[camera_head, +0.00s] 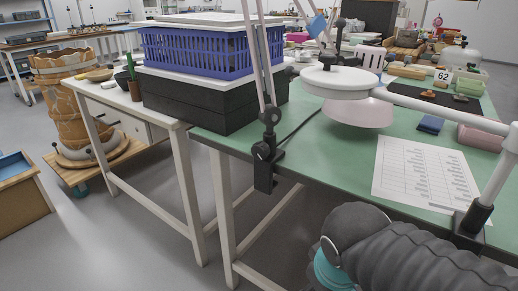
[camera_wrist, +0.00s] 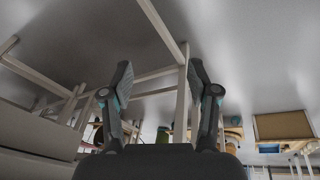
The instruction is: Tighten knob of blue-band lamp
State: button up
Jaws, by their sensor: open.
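A desk lamp with thin pale arms (camera_head: 256,70) is clamped to the near edge of the green table by a black clamp (camera_head: 264,178). A dark round knob (camera_head: 262,151) sits on that clamp. A small blue piece (camera_head: 316,27) shows high up beside other lamp arms; I cannot tell which lamp it belongs to. A second lamp has a round white head (camera_head: 338,82) and a thick white arm, with a pale pink shade (camera_head: 357,113) below the head. My gripper (camera_wrist: 161,78) is open and empty in the wrist view; in the head view it is not seen.
Dark boxes (camera_head: 196,98) and a blue crate (camera_head: 196,50) stand left of the clamp. A printed sheet (camera_head: 427,172) lies on the green table (camera_head: 317,148). The white lamp's black clamp (camera_head: 470,228) is at the near right edge. The wrist view shows table legs (camera_wrist: 182,95) beyond the fingers.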

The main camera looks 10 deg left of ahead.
jog(key=a+n+h, duration=0.3)
jog(key=a+n, duration=0.4)
jog(key=n, duration=0.1)
jog(key=n+t+h, duration=0.4)
jog(key=n+t, duration=1)
jog(key=n, duration=0.2)
send_near(257, 152)
jog(key=x, duration=1)
jog(key=shift+w+d, duration=0.1)
